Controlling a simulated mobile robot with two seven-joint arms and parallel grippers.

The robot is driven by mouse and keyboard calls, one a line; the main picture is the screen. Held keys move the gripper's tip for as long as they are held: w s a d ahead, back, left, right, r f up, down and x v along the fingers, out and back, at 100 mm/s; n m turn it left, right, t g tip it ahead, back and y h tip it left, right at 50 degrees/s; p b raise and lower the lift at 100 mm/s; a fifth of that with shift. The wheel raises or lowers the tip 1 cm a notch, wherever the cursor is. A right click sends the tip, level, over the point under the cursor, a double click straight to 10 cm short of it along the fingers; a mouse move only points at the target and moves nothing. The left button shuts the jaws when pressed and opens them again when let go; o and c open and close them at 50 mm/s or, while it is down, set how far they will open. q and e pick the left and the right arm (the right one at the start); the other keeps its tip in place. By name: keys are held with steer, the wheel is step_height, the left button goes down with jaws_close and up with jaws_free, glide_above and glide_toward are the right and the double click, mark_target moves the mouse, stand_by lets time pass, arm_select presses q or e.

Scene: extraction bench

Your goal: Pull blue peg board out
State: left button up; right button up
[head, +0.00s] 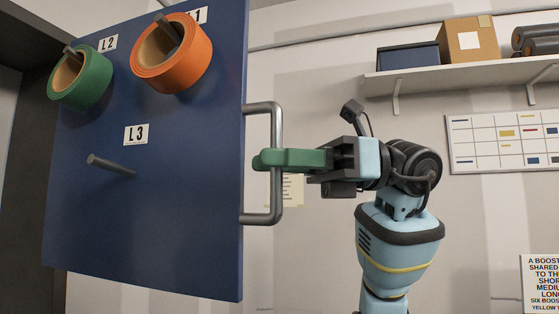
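The blue peg board (185,215) stands upright at the left of the head view, its face towards me. A grey metal bar handle (276,192) is fixed along its right edge. My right gripper (268,159) comes in from the right, and its green fingers lie across the upright bar of the handle. They look close together around the bar; the near finger hides most of the far one and the contact. My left gripper is not in view.
A green tape roll (80,79) and an orange tape roll (172,53) hang on the board's upper pegs. The L3 peg (110,166) is bare and sticks out. A dark frame (30,150) stands left of the board. A wall shelf (460,78) holds boxes at upper right.

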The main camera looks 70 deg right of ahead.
steer(key=v, duration=0.8)
steer(key=shift+b, duration=0.35)
